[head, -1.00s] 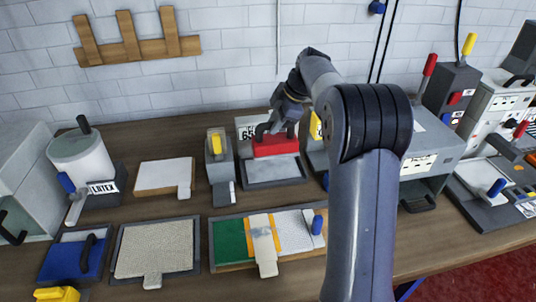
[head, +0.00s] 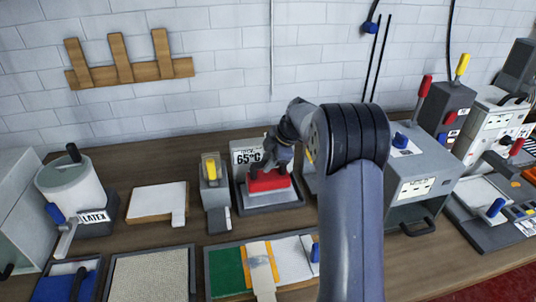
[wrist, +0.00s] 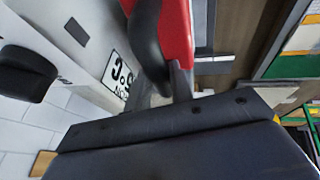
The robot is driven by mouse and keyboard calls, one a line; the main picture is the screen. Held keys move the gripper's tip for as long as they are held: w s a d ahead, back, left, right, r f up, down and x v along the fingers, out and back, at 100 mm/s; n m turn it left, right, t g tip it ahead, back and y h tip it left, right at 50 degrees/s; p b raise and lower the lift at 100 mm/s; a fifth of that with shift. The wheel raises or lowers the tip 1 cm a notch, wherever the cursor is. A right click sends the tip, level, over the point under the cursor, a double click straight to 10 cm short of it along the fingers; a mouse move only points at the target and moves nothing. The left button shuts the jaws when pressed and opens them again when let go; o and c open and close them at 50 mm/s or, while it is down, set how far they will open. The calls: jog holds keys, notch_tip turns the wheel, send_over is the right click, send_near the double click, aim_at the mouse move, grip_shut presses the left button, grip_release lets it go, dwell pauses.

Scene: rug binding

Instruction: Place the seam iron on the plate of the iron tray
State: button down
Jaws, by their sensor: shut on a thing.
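The seam iron is a red block (head: 268,181) with a dark handle; its red side (wrist: 179,30) and black handle (wrist: 147,40) also show in the wrist view. My gripper (head: 277,159) is shut on the handle from above. The iron is level over the light plate of the grey iron tray (head: 273,208), in front of the tray's 65°C sign (head: 247,155). It sits on the plate or very close above it; I cannot tell whether they touch. The iron hides much of the plate.
A grey block with a yellow handle (head: 211,168) stands close left of the tray. A grey machine (head: 415,185) stands to the right, partly behind my arm. In front lies a board with green and white panels (head: 226,270). A white pad (head: 157,200) lies farther left.

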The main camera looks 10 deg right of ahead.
jog(key=shift+f, duration=0.9)
jog(key=shift+f, duration=0.15)
jog(key=c, duration=1.3)
grip_release()
jog(key=shift+o, duration=0.2)
jog(key=b+v, duration=0.1)
jog(key=v, duration=1.1)
jog(key=shift+b, duration=0.4)
jog(key=shift+o, duration=0.4)
jog(key=shift+s, duration=0.1)
